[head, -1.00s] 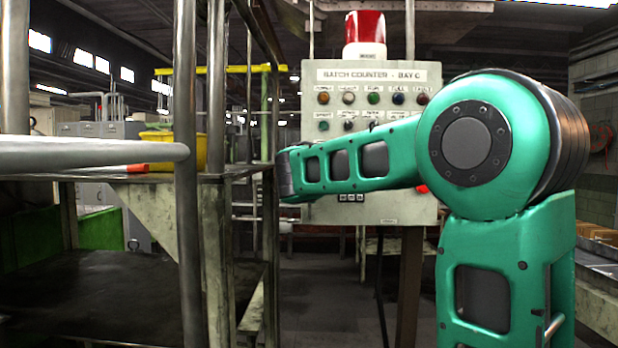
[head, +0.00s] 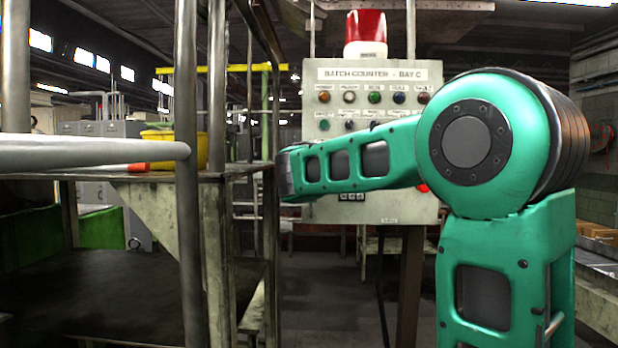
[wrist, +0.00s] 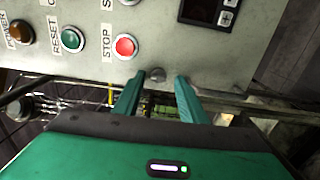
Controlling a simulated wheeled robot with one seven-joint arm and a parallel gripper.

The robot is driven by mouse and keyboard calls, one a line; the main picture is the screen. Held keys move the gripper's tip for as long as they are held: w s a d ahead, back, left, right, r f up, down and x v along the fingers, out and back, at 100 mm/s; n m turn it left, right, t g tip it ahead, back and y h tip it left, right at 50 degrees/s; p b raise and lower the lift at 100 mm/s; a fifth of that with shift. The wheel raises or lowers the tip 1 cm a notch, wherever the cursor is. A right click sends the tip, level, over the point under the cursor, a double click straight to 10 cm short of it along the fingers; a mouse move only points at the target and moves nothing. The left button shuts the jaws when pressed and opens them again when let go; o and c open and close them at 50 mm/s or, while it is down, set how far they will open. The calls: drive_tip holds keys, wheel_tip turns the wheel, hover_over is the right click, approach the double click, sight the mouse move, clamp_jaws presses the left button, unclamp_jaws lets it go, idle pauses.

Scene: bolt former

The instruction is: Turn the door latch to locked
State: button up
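The control box (head: 372,75), marked "BATCH COUNTER - BAY C", stands beyond my arm in the head view. Its face (wrist: 205,62) fills the upper part of the wrist view. The gripper cannot be made out in the head view.
A red stop button (wrist: 126,46) and a green reset button (wrist: 73,39) are close to the fingers. A dark display (wrist: 205,10) is above them. A metal table with upright posts (head: 188,240) and a yellow bin (head: 190,148) stand left of my arm.

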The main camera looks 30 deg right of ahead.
drive_tip(key=shift+s+a, duration=0.1)
drive_tip(key=v, duration=1)
drive_tip(key=shift+a, duration=0.2)
drive_tip(key=shift+s+f, duration=0.1)
drive_tip(key=shift+s, duration=0.05)
drive_tip(key=s+d+f+m+g+y, duration=0.2)
drive_tip(key=s+d+f+m+g, duration=0.25)
drive_tip(key=s+f, duration=0.55)
drive_tip(key=s+d+f+m+g+y, duration=0.2)
drive_tip(key=s+d+f+m+g, duration=0.25)
drive_tip(key=f, duration=0.95)
drive_tip(key=s+a+f+m+g+y, duration=0.2)
drive_tip(key=s+a+f+m, duration=0.1)
drive_tip(key=s, duration=0.5)
drive_tip(key=s+a+f+m+g+y, duration=0.2)
drive_tip(key=s+a+f+m, duration=0.1)
drive_tip(key=s+f, duration=0.3)
drive_tip(key=s+a+f+m+g+y, duration=0.2)
drive_tip(key=s+a+f, duration=0.2)
drive_tip(key=s, duration=0.5)
drive_tip(key=shift+s+f+m, duration=0.3)
drive_tip(key=shift+m, duration=0.1)
